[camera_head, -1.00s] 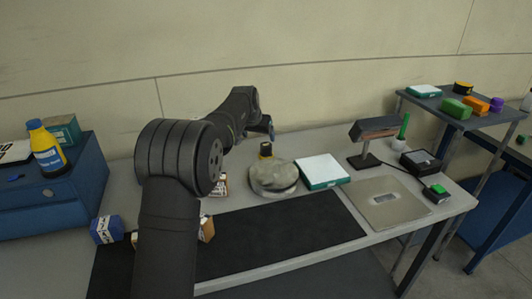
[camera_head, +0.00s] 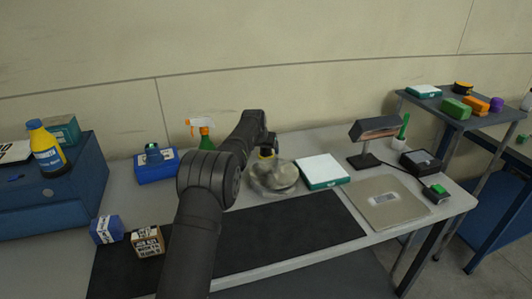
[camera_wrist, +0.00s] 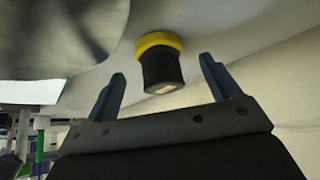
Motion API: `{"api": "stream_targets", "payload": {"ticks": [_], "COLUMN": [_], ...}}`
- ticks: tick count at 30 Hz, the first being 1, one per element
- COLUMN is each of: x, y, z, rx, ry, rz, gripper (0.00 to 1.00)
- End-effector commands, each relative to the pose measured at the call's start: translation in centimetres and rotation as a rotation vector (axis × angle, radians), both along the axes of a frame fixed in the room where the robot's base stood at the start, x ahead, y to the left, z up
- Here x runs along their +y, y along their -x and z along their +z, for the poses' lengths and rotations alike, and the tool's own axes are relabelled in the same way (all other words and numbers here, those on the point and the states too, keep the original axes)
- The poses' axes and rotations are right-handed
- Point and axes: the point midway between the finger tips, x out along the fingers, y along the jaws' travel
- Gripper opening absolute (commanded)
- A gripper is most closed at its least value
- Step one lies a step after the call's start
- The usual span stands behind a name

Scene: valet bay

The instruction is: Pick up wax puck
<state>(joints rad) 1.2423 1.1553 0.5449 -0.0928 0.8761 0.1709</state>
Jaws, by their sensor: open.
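A small black and yellow cylinder (camera_head: 266,152), which I take to be the wax puck, stands on the grey bench beside a round metal dish; my gripper partly hides it in the head view. In the wrist view the puck (camera_wrist: 162,72) shows a dark body and a yellow band, upside down in the picture. My gripper (camera_wrist: 163,67) is open and empty, with one finger on each side of the puck in the picture. The fingertips look close to it, but I cannot tell whether they touch. In the head view my gripper (camera_head: 270,142) is by the puck.
The round metal dish (camera_head: 272,189) and a white-topped teal box (camera_head: 322,171) are close on the right. A green spray bottle (camera_head: 206,138) and blue box (camera_head: 156,168) stand left. Another yellow and black item (camera_head: 463,87) is on the shelf.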

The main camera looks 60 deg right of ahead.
Motion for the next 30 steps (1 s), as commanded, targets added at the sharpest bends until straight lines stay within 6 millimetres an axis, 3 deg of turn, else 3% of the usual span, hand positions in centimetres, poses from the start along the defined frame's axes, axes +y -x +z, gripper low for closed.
{"api": "stream_targets", "payload": {"ticks": [7,17,25,30], "x": [-1.5,-1.8,-1.8,-1.8], "y": [-0.3,-0.3,-0.3,-0.3], "z": [-2.2,-2.5,-2.5,-2.5], "rx": [-0.001,-0.001,-0.001,-0.001], "ry": [-0.001,0.0,0.0,0.0], "rz": [0.001,0.001,0.001,0.001], "gripper": [0.81,0.81,0.33,0.33]}}
